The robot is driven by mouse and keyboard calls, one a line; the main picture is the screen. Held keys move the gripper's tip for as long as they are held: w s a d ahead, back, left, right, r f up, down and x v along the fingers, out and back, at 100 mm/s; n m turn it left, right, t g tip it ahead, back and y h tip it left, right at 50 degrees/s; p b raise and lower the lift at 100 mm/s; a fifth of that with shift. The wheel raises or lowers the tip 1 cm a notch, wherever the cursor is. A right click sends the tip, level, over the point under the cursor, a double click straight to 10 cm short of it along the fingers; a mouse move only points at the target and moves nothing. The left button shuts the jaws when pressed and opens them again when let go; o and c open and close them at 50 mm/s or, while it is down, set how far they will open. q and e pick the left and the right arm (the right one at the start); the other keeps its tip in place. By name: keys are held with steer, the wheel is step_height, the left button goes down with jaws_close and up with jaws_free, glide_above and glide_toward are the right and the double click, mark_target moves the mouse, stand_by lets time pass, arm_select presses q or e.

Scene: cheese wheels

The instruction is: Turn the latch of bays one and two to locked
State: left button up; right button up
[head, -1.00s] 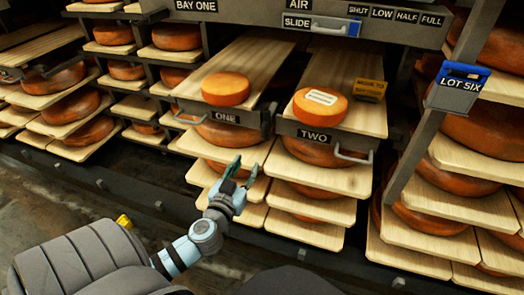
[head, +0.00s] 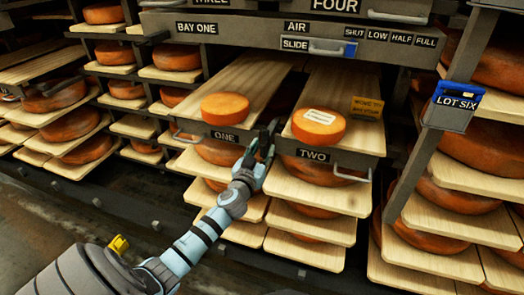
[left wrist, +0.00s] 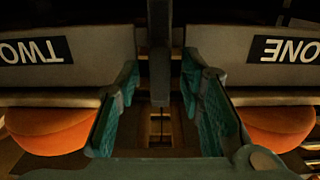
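The drawer fronts labelled ONE (head: 198,131) and TWO (head: 340,159) sit side by side in the rack, each under a board with an orange cheese wheel. A dark latch piece (head: 273,127) shows between them. It appears in the left wrist view as a dark upright bar (left wrist: 159,45). My left gripper (head: 257,157) is just below and in front of this gap. In the left wrist view its green fingers (left wrist: 160,90) are apart, one on each side of the bar's line, with gaps at both sides. Which way the latch is turned is unclear. My right gripper is out of view.
Looped handles stick out from drawer one (head: 184,136) and drawer two (head: 352,176). An AIR SLIDE panel (head: 240,29) runs above. A blue LOT SIX box (head: 455,105) hangs on the right post. Boards with cheese wheels fill the shelves below. Open floor lies at left.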

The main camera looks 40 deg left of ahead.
arm_select(q)
jaws_close()
steer(key=m, duration=0.5)
steer(key=shift+d+m, duration=0.15)
steer(key=shift+m, duration=0.15)
steer(key=m, duration=0.4)
steer(key=shift+f+p, duration=0.1)
steer(key=shift+p, duration=0.2)
steer(key=m, duration=0.5)
steer(key=shift+d+f+m+p, duration=0.1)
steer(key=shift+m+p, duration=0.2)
steer(key=shift+p, duration=0.05)
steer(key=shift+f+m, duration=0.1)
steer(key=shift+m, duration=1.3)
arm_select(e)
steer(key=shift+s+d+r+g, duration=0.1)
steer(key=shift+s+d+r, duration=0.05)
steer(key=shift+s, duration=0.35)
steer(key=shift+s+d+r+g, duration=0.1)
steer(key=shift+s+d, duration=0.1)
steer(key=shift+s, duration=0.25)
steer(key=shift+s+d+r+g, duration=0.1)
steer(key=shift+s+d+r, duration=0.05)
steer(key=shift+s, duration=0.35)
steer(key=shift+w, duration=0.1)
